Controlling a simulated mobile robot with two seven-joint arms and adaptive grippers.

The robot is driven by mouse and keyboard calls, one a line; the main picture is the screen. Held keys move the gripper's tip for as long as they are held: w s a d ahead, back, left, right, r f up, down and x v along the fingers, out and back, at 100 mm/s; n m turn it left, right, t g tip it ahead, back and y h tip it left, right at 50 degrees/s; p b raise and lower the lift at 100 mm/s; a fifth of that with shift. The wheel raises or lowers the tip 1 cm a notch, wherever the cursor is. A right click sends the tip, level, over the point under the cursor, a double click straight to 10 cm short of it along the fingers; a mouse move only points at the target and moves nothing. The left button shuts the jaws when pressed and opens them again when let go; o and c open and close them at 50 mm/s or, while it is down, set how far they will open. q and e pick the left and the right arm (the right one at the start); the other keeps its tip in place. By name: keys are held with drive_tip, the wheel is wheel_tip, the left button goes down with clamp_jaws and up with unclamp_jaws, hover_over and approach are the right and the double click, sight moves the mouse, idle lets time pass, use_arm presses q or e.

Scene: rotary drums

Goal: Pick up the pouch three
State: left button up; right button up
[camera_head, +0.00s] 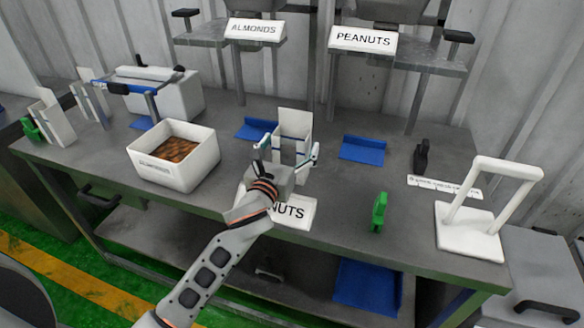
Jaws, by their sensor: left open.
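A white, open-topped upright pouch (294,122) stands near the middle of the grey workbench, beyond my left gripper. I cannot read a number on it. My left gripper (287,158) is open, its fingers spread on the left and right of the pouch's lower part. The gripper hides the pouch's base, and I cannot tell whether the fingers touch it. Two more white upright pouch-like pieces stand at the far left, one nearer (54,120) and one behind it (92,102). My right gripper is out of view.
A white bin (190,172) of brown nuts stands left of my arm. A partly hidden "NUTS" sign (296,213) lies at the front edge. A green piece (379,212) and white stand (470,232) are right. Blue trays (362,150) lie behind. Labelled dispensers (362,39) overhang the back.

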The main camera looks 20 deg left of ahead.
use_arm(q)
drive_tip(key=c, duration=1.9)
drive_tip(key=shift+r, duration=0.15)
